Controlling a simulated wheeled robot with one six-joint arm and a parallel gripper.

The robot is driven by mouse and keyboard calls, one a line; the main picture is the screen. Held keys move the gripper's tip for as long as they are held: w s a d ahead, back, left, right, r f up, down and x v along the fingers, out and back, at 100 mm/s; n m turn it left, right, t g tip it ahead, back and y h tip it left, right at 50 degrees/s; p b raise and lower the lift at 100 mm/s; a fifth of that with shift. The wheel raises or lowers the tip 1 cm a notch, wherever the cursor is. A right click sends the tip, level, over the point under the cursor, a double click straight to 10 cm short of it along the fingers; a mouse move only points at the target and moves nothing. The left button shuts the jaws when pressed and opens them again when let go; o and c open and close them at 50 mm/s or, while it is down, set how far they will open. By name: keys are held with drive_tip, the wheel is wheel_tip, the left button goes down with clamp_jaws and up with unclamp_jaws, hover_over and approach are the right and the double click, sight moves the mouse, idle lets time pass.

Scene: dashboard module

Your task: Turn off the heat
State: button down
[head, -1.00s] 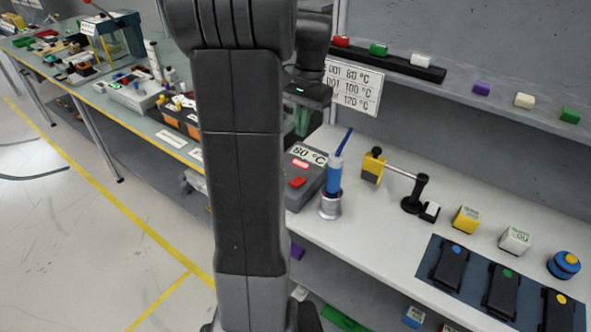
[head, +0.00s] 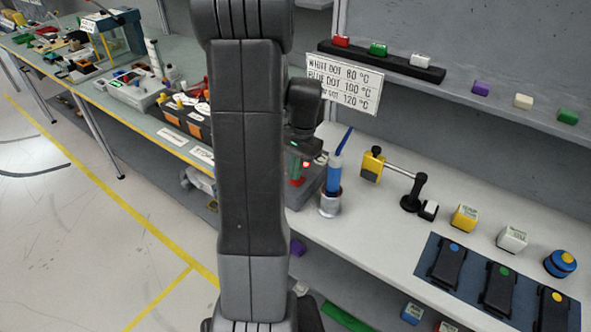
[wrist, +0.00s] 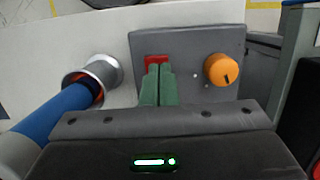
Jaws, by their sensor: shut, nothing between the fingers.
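The grey heater box (head: 318,180) stands on the white bench, mostly hidden behind my arm in the head view. The box also shows in the wrist view (wrist: 190,45), with a red switch (wrist: 156,59) and an orange knob (wrist: 221,70) to its right. My gripper (wrist: 158,70) is shut and empty, its green fingertips together over the near edge of the red switch. I cannot tell whether they touch it.
A blue soldering iron (head: 333,175) stands in a metal holder (head: 330,205) right of the box; it is close on the left in the wrist view (wrist: 50,115). A temperature sign (head: 343,84) hangs behind. A yellow-and-black clamp (head: 372,165) stands further right.

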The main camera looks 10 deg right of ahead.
drive_tip(key=shift+f, duration=0.35)
